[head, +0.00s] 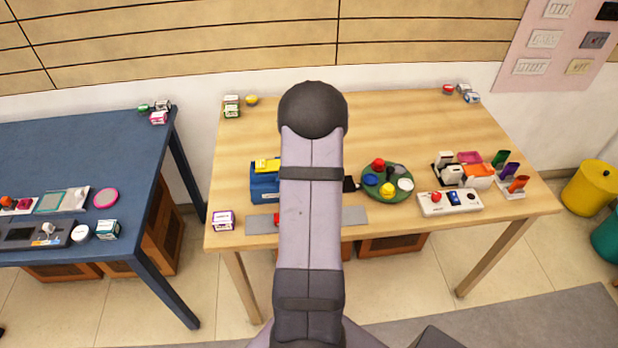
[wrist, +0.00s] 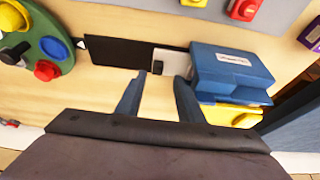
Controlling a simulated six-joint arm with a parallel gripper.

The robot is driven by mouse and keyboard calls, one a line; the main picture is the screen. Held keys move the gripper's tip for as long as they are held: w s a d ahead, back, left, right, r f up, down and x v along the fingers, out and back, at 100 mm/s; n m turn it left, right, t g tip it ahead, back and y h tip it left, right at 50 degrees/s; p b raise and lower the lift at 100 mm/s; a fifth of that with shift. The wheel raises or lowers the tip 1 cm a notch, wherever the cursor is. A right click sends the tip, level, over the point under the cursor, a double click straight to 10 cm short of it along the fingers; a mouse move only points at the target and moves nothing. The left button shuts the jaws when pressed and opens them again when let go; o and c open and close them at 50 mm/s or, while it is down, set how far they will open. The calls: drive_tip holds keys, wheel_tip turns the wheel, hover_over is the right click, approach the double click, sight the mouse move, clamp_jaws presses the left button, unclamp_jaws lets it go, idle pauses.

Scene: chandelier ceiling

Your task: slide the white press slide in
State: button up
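The blue press (wrist: 228,70) with a yellow part (wrist: 232,115) stands on the wooden table, right of centre in the wrist view. It also shows in the head view (head: 264,186), left of my arm. The white press slide (wrist: 173,61) sticks out from the press's left side in the wrist view, with a small dark knob (wrist: 158,67) on it. A black plate (wrist: 122,52) lies left of the slide. My gripper (wrist: 160,79) is open and empty, its fingertips pictured just below the knob. I cannot tell their height. My arm hides the slide in the head view.
A green round tray (head: 370,169) with coloured knobs stands right of my arm. A white button box (head: 450,203) and several coloured holders are farther right. The table's back middle is clear.

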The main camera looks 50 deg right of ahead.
drive_tip(key=shift+v, duration=1.6)
wheel_tip(320, 180, up, 5)
drive_tip(key=p, duration=0.3)
clamp_jaws()
drive_tip(key=shift+f, duration=0.1)
idle(0.9)
